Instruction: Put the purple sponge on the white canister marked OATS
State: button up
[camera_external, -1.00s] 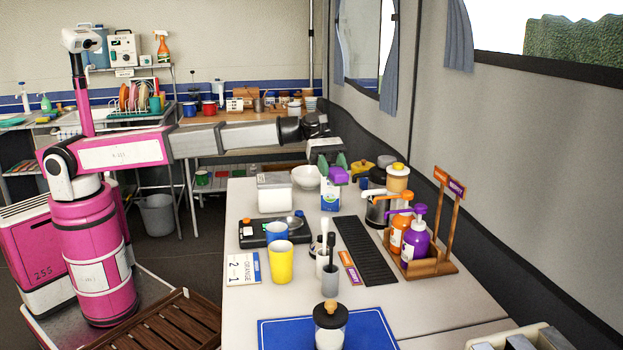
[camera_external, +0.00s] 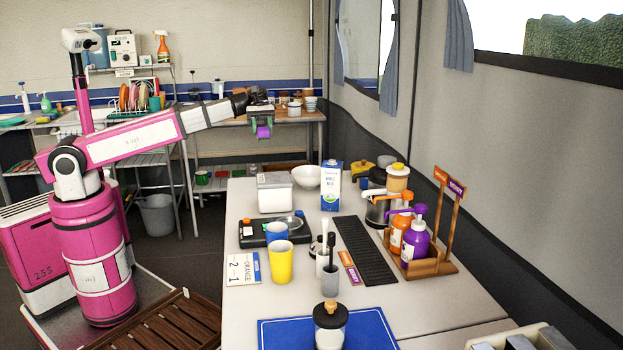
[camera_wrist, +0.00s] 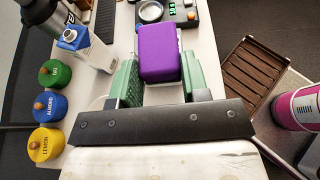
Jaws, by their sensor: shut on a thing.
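The purple sponge (camera_external: 263,132) is held between the green fingers of my gripper (camera_external: 263,122), in the air above the far end of the table. In the wrist view the sponge (camera_wrist: 159,53) stands between the two fingers of my gripper (camera_wrist: 155,80). A white box-like canister (camera_external: 274,197) with a greyish top stands on the table below the gripper, apart from the sponge. No OATS marking can be read on it.
A white bowl (camera_external: 307,177) and a milk carton (camera_external: 331,187) stand right of the canister. A black scale (camera_external: 262,234) and cups are nearer. Lidded green (camera_wrist: 54,73), blue (camera_wrist: 49,106) and yellow (camera_wrist: 46,143) containers show left in the wrist view.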

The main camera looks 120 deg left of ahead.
jog(key=s, duration=0.4)
send_over(273, 174)
notch_tip(273, 174, down, 7)
jog(key=shift+r, duration=0.15)
jog(key=shift+f, duration=2)
jog(key=o, duration=0.9)
jog(key=shift+f, duration=0.1)
jog(key=shift+s+a+r, duration=0.2)
jog(key=v, duration=1.1)
jog(key=shift+s+a, duration=0.15)
jog(key=shift+s, duration=0.05)
